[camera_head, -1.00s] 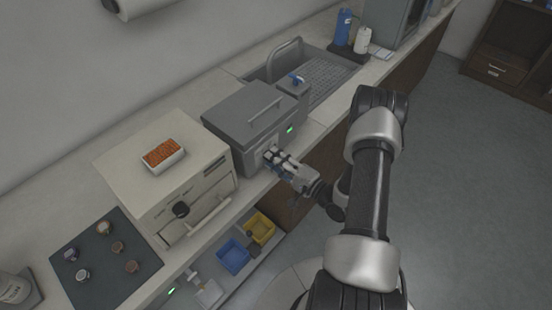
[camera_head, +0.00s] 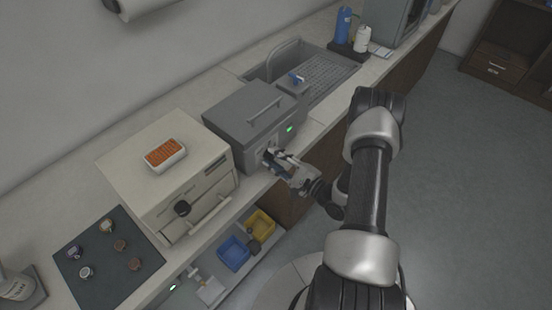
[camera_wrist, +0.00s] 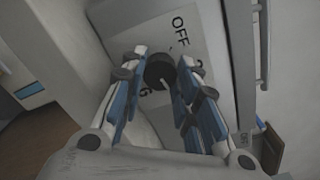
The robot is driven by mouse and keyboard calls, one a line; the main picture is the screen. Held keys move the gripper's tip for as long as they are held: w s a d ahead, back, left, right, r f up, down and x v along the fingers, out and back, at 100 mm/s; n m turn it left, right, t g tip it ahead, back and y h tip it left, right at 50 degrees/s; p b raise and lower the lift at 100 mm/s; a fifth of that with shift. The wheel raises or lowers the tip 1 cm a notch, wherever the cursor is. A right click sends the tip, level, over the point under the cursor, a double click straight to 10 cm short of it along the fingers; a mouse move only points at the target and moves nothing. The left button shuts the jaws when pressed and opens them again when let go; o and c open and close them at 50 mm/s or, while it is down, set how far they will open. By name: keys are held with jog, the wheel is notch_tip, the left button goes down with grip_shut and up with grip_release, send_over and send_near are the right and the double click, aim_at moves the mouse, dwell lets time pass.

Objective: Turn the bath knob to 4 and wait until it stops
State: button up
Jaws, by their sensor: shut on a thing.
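The bath (camera_head: 250,112) is a grey box with a lid and handle on the counter; a small green light shows on its front. In the wrist view its dark round knob (camera_wrist: 160,70) sits on a pale dial plate (camera_wrist: 185,25) marked "OFF" above it. Other marks, including the 4, are partly hidden by the fingers or too small to read. My gripper (camera_wrist: 157,82) is shut on the knob, one blue-padded finger on each side. In the head view my gripper (camera_head: 272,158) is at the bath's front face and hides the knob.
A beige press-like box (camera_head: 170,180) with a black knob stands left of the bath, a dish of orange-brown granules (camera_head: 164,154) on top. A sink (camera_head: 325,75) lies to the right. Blue (camera_head: 234,254) and yellow (camera_head: 260,224) bins sit below the counter. A dark mat (camera_head: 108,262) holds several small round pieces.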

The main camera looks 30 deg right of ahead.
dwell(0.4)
jog(key=o, duration=1.1)
jog(key=shift+s, duration=0.1)
jog(key=v, duration=1.2)
